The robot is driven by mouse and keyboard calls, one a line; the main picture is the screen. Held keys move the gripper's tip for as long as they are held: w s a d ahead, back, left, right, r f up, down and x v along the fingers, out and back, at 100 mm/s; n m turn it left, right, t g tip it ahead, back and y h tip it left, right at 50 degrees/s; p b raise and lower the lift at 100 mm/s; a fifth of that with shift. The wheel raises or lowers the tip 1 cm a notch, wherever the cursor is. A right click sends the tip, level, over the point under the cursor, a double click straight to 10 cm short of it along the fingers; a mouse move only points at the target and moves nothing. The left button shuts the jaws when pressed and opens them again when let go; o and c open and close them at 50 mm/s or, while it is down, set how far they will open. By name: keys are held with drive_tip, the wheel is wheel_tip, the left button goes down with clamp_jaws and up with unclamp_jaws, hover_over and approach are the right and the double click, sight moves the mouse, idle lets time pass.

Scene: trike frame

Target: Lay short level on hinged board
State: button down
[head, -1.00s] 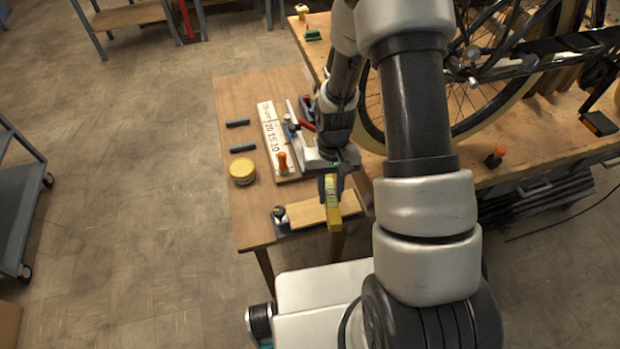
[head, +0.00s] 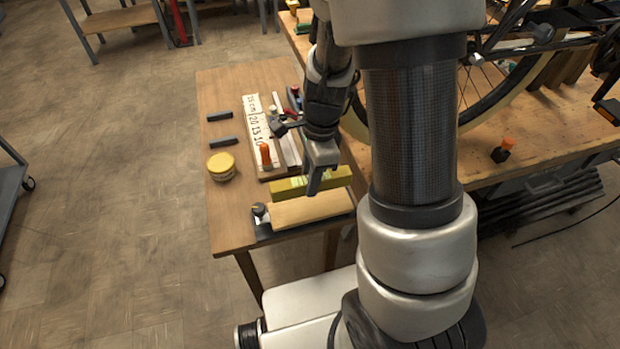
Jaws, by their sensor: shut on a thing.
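The short level is a yellow bar (head: 338,178) with a paler green patch near its middle. My gripper (head: 315,186) is shut on it near the middle, and one finger shows in front of it. The level runs left to right, roughly along the hinged board. The hinged board (head: 305,211) is a light wooden plank near the front edge of the small table, with a dark base and a round knob at its left end. The level appears above the board's far edge; I cannot tell whether they touch.
The small wooden table (head: 222,110) also holds a yellow-lidded tin (head: 221,165), two dark bars (head: 224,149) and a white numbered board (head: 255,118) with an orange-handled tool (head: 265,155) by it. The workbench (head: 545,125) with a bicycle wheel stands at right.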

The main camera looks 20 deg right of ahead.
drive_tip(key=shift+a+f+b, duration=0.1)
drive_tip(key=shift+f+b, duration=2)
drive_tip(key=shift+f, duration=0.85)
drive_tip(key=shift+f+b, duration=0.35)
drive_tip(key=shift+f, duration=0.15)
drive_tip(key=c, duration=1.4)
unclamp_jaws()
drive_tip(key=shift+o, duration=0.2)
drive_tip(key=shift+r, duration=0.1)
wheel_tip(320, 180, up, 17)
drive_tip(key=d+p, duration=0.2)
drive_tip(key=p, duration=0.3)
